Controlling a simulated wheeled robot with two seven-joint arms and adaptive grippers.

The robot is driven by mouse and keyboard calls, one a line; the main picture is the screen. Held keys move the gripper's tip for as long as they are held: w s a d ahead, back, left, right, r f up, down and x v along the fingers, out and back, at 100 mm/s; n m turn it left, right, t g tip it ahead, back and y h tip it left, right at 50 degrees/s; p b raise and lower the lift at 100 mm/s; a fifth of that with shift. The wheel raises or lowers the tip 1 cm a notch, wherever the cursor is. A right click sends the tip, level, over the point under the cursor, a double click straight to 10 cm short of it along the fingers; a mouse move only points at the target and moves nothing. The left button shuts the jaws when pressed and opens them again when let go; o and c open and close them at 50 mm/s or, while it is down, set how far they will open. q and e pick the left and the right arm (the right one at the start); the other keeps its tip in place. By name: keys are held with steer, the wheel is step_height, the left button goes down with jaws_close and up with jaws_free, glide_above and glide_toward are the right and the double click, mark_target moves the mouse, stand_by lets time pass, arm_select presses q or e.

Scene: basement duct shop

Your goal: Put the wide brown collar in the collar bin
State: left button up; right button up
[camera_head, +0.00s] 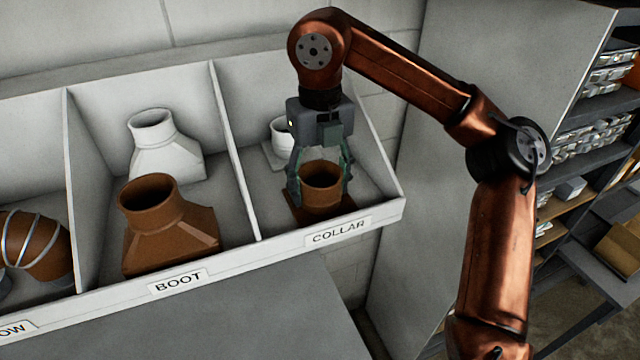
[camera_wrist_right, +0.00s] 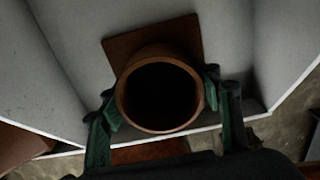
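The wide brown collar (camera_head: 321,190) is a short round tube on a flat square flange. It is upright inside the collar bin (camera_head: 375,214), near the front lip, behind the COLLAR label. My right gripper (camera_head: 321,178) points down over it, one finger on each side of the tube. In the right wrist view the collar's round opening (camera_wrist_right: 160,94) lies between the green finger pads (camera_wrist_right: 161,98), which look shut against its sides. Whether the flange rests fully on the bin floor is hard to tell. My left gripper is not in view.
A white collar (camera_head: 281,135) stands behind in the same bin. The boot bin (camera_head: 205,272) to the left holds a brown boot (camera_head: 170,225) and a white boot (camera_head: 160,150). A brown elbow (camera_head: 35,240) lies further left. Shelves (camera_head: 590,150) stand at right.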

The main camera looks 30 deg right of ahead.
steer(key=o, duration=0.4)
steer(key=shift+r, duration=0.15)
steer(key=shift+r, duration=0.15)
step_height(320, 180, up, 12)
stand_by(0.6)
stand_by(0.4)
